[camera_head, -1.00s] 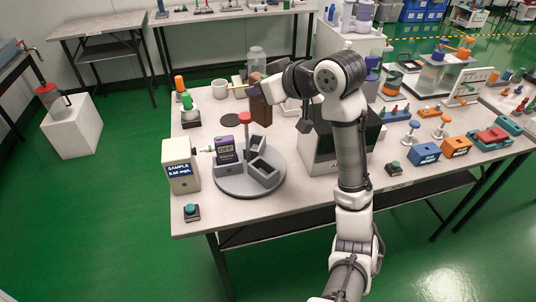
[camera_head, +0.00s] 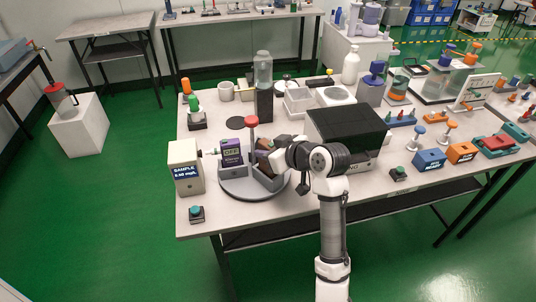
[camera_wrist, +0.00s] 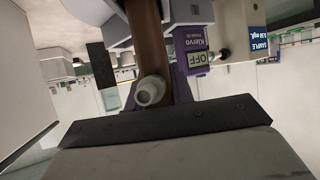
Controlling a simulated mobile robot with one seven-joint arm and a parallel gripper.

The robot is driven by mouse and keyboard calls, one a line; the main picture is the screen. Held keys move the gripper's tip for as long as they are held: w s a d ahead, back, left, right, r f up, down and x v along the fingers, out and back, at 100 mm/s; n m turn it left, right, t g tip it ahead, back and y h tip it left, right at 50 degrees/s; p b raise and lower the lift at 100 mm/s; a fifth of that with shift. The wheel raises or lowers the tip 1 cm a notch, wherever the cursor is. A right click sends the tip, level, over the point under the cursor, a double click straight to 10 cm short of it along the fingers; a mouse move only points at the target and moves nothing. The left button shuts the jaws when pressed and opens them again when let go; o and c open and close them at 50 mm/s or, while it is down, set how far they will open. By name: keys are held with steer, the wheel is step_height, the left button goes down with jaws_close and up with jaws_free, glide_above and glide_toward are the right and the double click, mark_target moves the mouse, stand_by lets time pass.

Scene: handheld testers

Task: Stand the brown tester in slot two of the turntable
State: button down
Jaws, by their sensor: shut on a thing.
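The brown tester (camera_head: 263,160) is in my gripper (camera_head: 271,148), over the right side of the round grey turntable (camera_head: 232,190). In the wrist view the brown tester (camera_wrist: 146,40) runs up from the jaws, with a pale round nozzle (camera_wrist: 150,91) at its near end. The purple tester (camera_head: 231,152) stands in the turntable's left slot, its label reading OFF; it also shows in the wrist view (camera_wrist: 195,62). The red-topped post (camera_head: 252,122) is at the turntable's middle. My arm and the tester partly hide the right-hand slots, so I cannot tell whether the brown tester is seated.
The white SAMPLE box (camera_head: 186,168) stands left of the turntable, its nozzle toward the purple tester. A black-topped box (camera_head: 345,130) is close right of my gripper. A tall clear bottle on a dark stand (camera_head: 264,90) is behind. A green button (camera_head: 196,214) sits in front.

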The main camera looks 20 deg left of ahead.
steer(key=shift+f, duration=0.85)
steer(key=shift+f, duration=0.1)
steer(key=c, duration=1.2)
jaws_free()
steer(key=shift+r, duration=0.2)
steer(key=b+v, duration=0.2)
steer(key=v, duration=1)
